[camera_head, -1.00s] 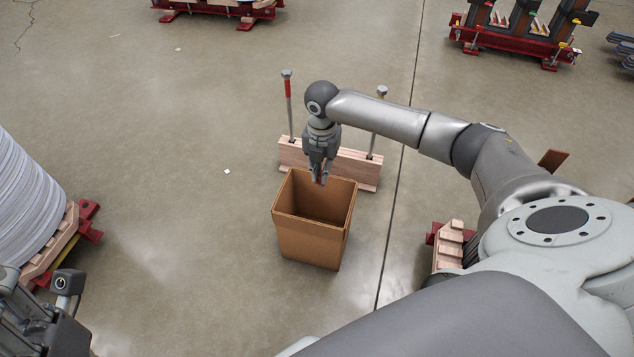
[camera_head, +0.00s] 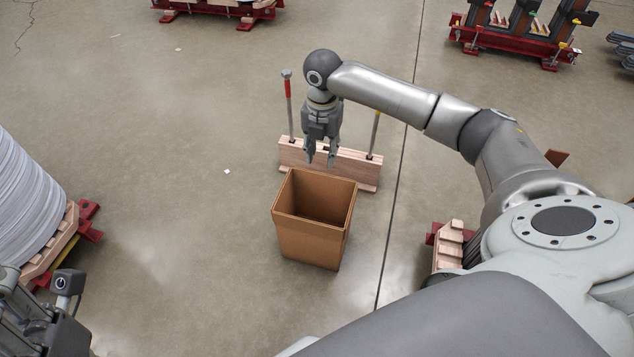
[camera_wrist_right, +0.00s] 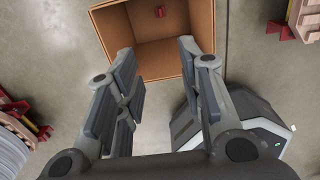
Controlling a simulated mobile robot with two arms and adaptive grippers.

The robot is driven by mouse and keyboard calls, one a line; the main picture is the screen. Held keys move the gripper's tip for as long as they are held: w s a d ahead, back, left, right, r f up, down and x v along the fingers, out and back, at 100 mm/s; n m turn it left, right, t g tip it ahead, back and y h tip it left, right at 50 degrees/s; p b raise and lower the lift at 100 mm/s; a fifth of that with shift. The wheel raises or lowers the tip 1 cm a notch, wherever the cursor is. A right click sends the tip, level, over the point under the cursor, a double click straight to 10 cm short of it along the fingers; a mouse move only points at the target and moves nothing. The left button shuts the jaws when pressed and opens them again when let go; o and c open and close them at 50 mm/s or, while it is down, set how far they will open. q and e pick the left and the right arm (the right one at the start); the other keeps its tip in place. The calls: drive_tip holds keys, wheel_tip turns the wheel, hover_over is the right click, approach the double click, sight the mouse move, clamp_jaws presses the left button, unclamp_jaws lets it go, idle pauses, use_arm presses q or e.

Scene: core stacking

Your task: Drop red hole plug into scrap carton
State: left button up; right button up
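The scrap carton (camera_head: 311,243) is an open brown box on the floor. It also shows in the right wrist view (camera_wrist_right: 203,22). The red hole plug (camera_wrist_right: 160,11) is a small red piece inside the carton in the right wrist view, against the brown interior. In the head view the carton's front wall hides it. My right gripper (camera_head: 320,160) is above the carton's back rim, pointing down, with its fingers spread and nothing between them. The spread fingers also show in the right wrist view (camera_wrist_right: 160,85). My left gripper (camera_head: 40,320) is partly visible at the lower left corner; its fingertips are not clear.
A wooden block (camera_head: 350,170) with two upright rods stands just behind the carton. A large white coil (camera_head: 25,205) on red and wooden supports is at the left. Red stands are at the back.

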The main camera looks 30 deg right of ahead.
wheel_tip(320, 180, up, 5)
drive_tip(key=shift+r, duration=0.1)
idle(0.5)
